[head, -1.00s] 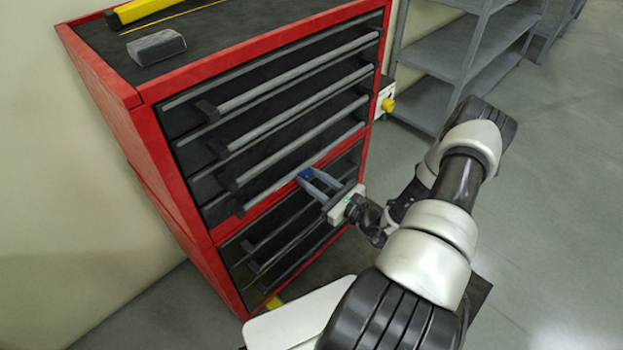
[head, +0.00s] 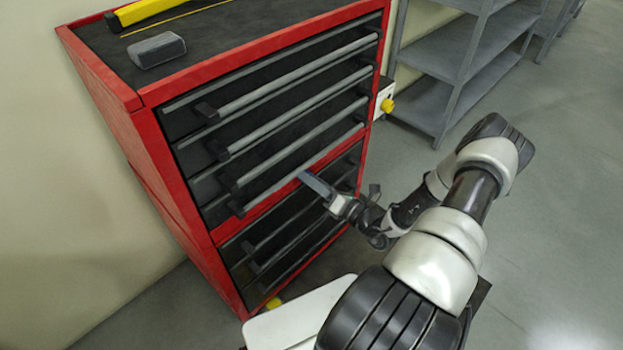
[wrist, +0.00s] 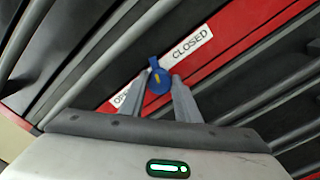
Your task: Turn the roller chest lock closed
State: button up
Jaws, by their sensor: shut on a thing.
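The red roller chest (head: 172,165) with black drawers stands at the left in the head view. Its lock is a blue knob (wrist: 158,80) with a yellow mark, on the red strip between drawer banks. In the wrist view a white label (wrist: 188,47) behind the knob reads "CLOSED" on its right part; the left part, starting "OP", is partly covered. The knob's narrow end points up, near the label's middle. My gripper (wrist: 160,86) is shut on the knob, one finger on each side. In the head view my gripper (head: 304,177) is edge-on and hides the knob.
Long grey drawer handles (head: 290,108) run across the front above and below the lock, close to my fingers. A dark grey block (head: 157,50) and a yellow tool (head: 150,9) lie on the chest top. Grey shelving (head: 430,55) stands behind right. The floor at right is clear.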

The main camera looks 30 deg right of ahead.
jog(key=m, duration=0.4)
jog(key=shift+m, duration=0.4)
dwell(0.4)
jog(key=o, duration=1)
jog(key=shift+o, duration=0.2)
jog(key=v, duration=1.7)
jog(key=shift+s+p, duration=0.2)
jog(key=shift+p, duration=0.2)
